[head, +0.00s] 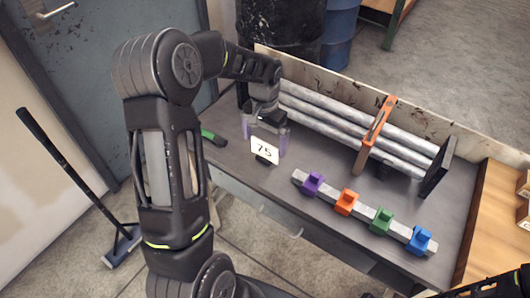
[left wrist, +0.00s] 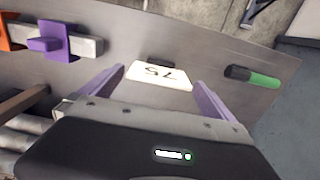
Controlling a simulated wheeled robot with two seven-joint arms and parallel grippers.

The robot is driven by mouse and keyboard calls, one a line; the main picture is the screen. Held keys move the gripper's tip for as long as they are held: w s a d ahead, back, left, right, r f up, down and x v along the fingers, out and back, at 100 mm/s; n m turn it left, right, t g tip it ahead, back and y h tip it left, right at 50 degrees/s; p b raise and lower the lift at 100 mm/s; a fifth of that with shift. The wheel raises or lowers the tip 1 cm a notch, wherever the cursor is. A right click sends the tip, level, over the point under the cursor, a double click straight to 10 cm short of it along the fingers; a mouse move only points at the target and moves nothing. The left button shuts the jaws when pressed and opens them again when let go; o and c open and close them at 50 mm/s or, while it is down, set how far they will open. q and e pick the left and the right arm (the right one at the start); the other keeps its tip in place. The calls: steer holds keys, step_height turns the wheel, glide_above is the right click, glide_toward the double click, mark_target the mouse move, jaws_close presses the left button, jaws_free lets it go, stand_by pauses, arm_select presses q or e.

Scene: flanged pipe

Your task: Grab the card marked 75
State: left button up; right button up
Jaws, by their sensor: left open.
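The white card marked 75 (head: 264,150) stands tilted on a small dark holder on the grey workbench in the head view. In the left wrist view the card (left wrist: 159,75) appears upside down, in the gap between the two purple fingers. My left gripper (head: 267,138) is open and reaches down right behind the card, with its fingers to either side. It also shows in the left wrist view (left wrist: 150,82). Whether the fingers touch the card I cannot tell. My right gripper is not clearly in view; only a dark part of my arm shows at the bottom right.
A rail with purple (head: 312,184), orange (head: 346,202), green (head: 381,220) and blue (head: 419,241) clips lies right of the card. Several pipes (head: 350,135) sit in a rack behind. A green-handled tool (head: 213,137) lies left of the gripper. A broom (head: 70,170) leans at left.

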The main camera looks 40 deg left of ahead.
mark_target(265, 157)
arm_select(q)
steer(key=shift+f, duration=0.1)
step_height(265, 157, down, 5)
steer(key=shift+f+p, duration=0.1)
steer(key=shift+p, duration=0.5)
steer(key=shift+c, duration=0.6)
steer(key=c, duration=1)
steer(key=shift+r, duration=0.2)
step_height(265, 157, up, 10)
steer(key=shift+f+b, duration=0.1)
steer(key=shift+b, duration=0.5)
